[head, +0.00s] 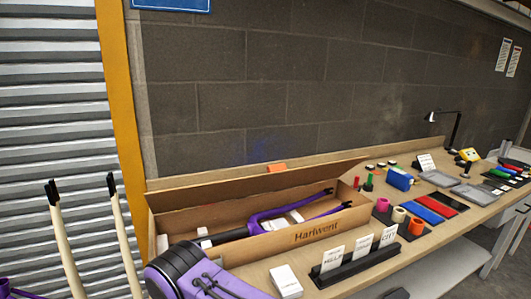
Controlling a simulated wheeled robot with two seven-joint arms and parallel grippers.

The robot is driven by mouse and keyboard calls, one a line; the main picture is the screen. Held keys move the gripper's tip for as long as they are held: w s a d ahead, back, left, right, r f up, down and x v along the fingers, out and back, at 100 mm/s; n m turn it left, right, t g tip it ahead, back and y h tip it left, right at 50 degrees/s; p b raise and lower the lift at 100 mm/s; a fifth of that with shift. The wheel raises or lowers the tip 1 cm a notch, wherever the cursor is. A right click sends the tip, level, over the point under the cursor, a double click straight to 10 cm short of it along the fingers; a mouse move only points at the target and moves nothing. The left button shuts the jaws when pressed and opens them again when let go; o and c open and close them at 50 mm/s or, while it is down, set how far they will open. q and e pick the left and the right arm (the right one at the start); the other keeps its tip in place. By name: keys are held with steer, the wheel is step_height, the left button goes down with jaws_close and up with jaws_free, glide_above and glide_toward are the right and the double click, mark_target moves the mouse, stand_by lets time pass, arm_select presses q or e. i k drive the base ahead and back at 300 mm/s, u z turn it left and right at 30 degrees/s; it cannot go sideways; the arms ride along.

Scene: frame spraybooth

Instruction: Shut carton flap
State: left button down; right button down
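A long open cardboard carton (345,224) marked "Harlwent" lies on the wooden bench. Its long back flap (300,179) stands raised, leaning back toward the wall, so the inside shows. A purple fork (265,222) with dark ends lies in the carton among white pieces; its right-hand tips rise near the carton's right end. A purple joint of my arm (185,268) is in front of the carton's left end and hides part of its front wall. Neither of my gripper's fingertips can be made out in the head view.
A cream two-legged fork (68,240) with black tips stands upright left of the bench. A white box (286,280) and a black card holder (356,265) sit before the carton. Coloured rolls, trays and a lamp (453,127) fill the bench's right side.

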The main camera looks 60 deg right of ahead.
mark_target(278, 177)
steer(key=z, duration=2.1)
